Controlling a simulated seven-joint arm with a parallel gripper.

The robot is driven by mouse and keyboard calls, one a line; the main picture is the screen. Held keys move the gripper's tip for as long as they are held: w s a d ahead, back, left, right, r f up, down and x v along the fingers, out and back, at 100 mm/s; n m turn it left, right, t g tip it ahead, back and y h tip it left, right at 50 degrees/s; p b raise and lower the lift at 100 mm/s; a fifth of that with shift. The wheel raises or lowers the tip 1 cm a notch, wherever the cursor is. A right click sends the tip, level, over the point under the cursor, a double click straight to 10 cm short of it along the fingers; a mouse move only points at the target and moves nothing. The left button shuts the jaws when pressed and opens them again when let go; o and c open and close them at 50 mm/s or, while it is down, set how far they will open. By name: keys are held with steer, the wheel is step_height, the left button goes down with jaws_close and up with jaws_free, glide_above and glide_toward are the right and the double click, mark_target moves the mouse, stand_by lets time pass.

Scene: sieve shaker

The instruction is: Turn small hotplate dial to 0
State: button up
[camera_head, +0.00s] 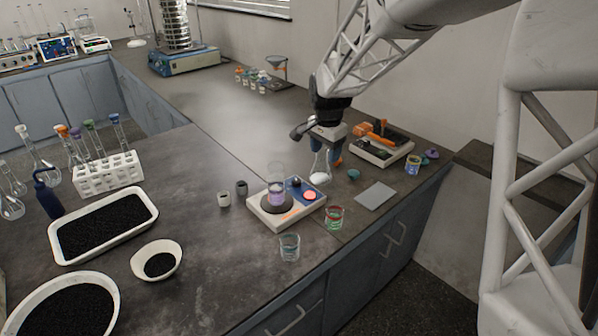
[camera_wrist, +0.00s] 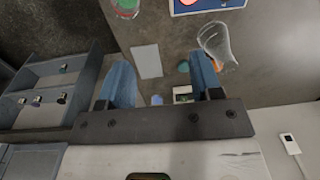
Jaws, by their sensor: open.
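The small hotplate (camera_head: 263,216) is a white box with a dark round plate and a blue panel. A beaker of purple liquid (camera_head: 277,193) stands on its plate. On the panel are a dark knob (camera_head: 295,182) and a round red-orange piece (camera_head: 310,195); the dial setting is too small to read. My gripper (camera_head: 331,148) is above and behind the hotplate, apart from it, near a clear conical flask (camera_head: 321,170). In the wrist view my gripper (camera_wrist: 160,65) has two blue fingers spread apart with nothing between them. A blue-panelled edge (camera_wrist: 205,6), apparently the hotplate, shows at the top.
A beaker with red and green contents (camera_head: 334,217) and a clear beaker (camera_head: 289,247) stand in front of the hotplate. A grey pad (camera_head: 375,195) lies to its right. Another white device with orange parts (camera_head: 381,150) is farther right.

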mark_target(297, 181)
steer(key=w+a+f+m, duration=0.1)
steer(key=w+a+f, duration=0.5)
steer(key=w+f, duration=0.1)
steer(key=w+a+f+m, duration=0.1)
steer(key=w+a+f, duration=0.2)
steer(key=f, duration=0.1)
steer(key=shift+w+m+g, duration=0.15)
steer(key=shift+m+g, duration=0.15)
steer(key=shift+f, duration=0.1)
steer(key=shift+f, duration=3.85)
steer(key=c, duration=0.9)
